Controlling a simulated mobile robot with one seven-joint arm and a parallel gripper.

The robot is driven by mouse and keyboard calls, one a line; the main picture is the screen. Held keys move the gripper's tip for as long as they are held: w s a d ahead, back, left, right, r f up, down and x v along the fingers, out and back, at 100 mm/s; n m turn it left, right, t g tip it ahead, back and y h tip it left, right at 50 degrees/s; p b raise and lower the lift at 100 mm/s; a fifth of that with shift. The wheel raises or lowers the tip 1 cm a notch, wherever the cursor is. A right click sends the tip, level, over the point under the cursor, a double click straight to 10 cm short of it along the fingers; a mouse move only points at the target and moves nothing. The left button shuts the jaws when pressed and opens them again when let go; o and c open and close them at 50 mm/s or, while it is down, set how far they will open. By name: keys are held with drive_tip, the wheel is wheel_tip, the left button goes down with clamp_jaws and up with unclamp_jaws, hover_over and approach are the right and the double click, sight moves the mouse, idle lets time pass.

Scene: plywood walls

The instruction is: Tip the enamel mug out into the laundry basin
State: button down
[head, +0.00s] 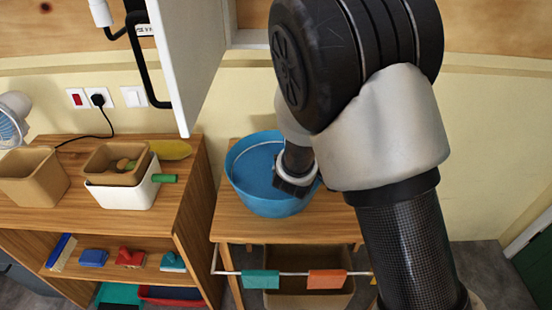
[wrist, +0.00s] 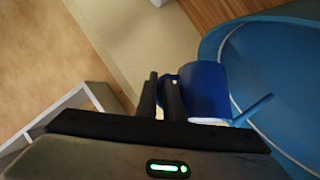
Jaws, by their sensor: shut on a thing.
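The blue enamel mug (wrist: 207,92) is in the wrist view, at the tips of my gripper (wrist: 163,82). My gripper is shut on it at its left side, seemingly at the handle. A pale edge shows at the mug's lower end, and a thin blue bar (wrist: 254,110) sticks out beside it; I cannot tell what it is. The blue laundry basin (head: 247,158) stands on a wooden stand, and its wall (wrist: 285,70) fills the right of the wrist view. In the head view my gripper (head: 291,187) is over the basin's right part; the mug is not distinguishable there.
A wooden shelf unit (head: 190,220) at left carries a tan box (head: 33,180), a white bin (head: 124,195) and brushes below. An open white cabinet door (head: 185,60) hangs above, left of my arm. Cloths hang on a rail (head: 292,273) at the stand's front.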

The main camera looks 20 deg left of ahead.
drive_tip(key=shift+s+a+r+n+t+h+p, duration=0.2)
drive_tip(key=shift+r+n+t+p, duration=0.15)
drive_tip(key=shift+p, duration=0.25)
drive_tip(key=shift+s+a+r+n+t+h+p, duration=0.15)
drive_tip(key=shift+a+r+t+h+p, duration=0.1)
drive_tip(key=shift+r+p, duration=0.25)
idle(0.4)
drive_tip(key=shift+s+a+r+n+t+p, duration=0.35)
drive_tip(key=shift+r+n+t+p, duration=0.15)
drive_tip(key=shift+t+p, duration=0.15)
idle(0.7)
drive_tip(key=shift+s+a+r+n+t+b, duration=0.2)
drive_tip(key=shift+s+a+n+t+b, duration=0.15)
drive_tip(key=shift+s+a+b, duration=0.15)
drive_tip(key=shift+s+a+r+n+t+b, duration=0.25)
drive_tip(key=shift+s+a+t+b, duration=0.1)
drive_tip(key=shift+a+b, duration=0.25)
idle(0.3)
drive_tip(key=shift+s+a+r+n+t+b, duration=0.2)
drive_tip(key=shift+s+a+n+t+b, duration=0.2)
drive_tip(key=shift+b, duration=0.35)
